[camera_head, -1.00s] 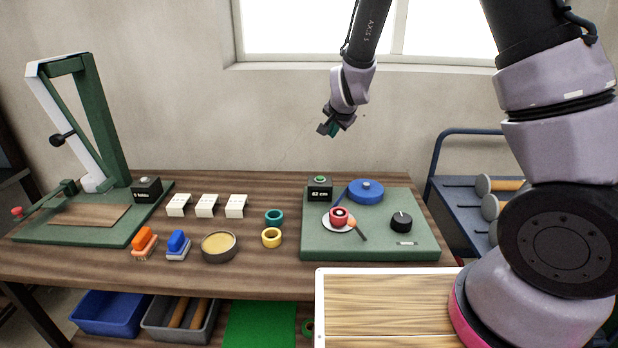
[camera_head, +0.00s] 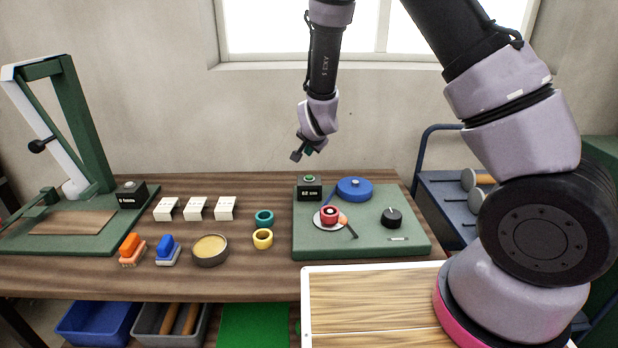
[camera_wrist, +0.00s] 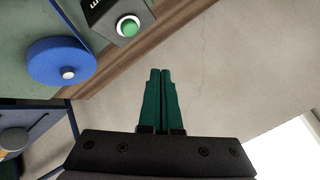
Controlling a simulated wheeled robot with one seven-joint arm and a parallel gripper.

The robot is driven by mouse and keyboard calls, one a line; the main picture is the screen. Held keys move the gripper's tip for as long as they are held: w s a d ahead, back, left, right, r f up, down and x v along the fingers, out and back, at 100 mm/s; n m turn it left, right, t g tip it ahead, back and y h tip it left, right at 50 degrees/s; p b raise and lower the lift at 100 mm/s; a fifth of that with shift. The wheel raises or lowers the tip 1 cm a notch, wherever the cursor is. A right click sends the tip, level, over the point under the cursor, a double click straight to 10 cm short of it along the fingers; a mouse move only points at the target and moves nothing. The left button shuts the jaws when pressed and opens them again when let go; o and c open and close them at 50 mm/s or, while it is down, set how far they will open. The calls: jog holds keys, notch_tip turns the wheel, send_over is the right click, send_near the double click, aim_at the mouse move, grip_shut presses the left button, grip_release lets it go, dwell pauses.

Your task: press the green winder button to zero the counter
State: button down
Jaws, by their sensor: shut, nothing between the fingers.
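The green winder button (camera_head: 309,178) sits on top of a small black counter box (camera_head: 310,192) that reads "62 cm", at the back left of the green winder board (camera_head: 370,237). In the wrist view the green button (camera_wrist: 128,27) has a pale ring and shows at the top, left of the fingertips. My gripper (camera_head: 302,157) is in the air above and behind the box, apart from it. In the wrist view its green fingers (camera_wrist: 160,72) are together with nothing between them, pointing past the table's back edge.
A blue reel (camera_head: 355,188) stands right of the box. A red roll (camera_head: 329,214) on a pale disc and a black knob (camera_head: 391,217) are in front. Left are teal (camera_head: 264,217) and yellow rings (camera_head: 263,239), white cards and another black box (camera_head: 131,194). The wall is behind.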

aim_at(309, 179)
jog(key=shift+f, duration=2.9)
jog(key=shift+f, duration=0.15)
jog(key=shift+f, duration=0.25)
jog(key=shift+f, duration=0.45)
jog(key=shift+r, duration=0.1)
dwell(0.5)
jog(key=shift+r, duration=0.75)
jog(key=shift+r, duration=0.1)
jog(key=shift+r, duration=2.4)
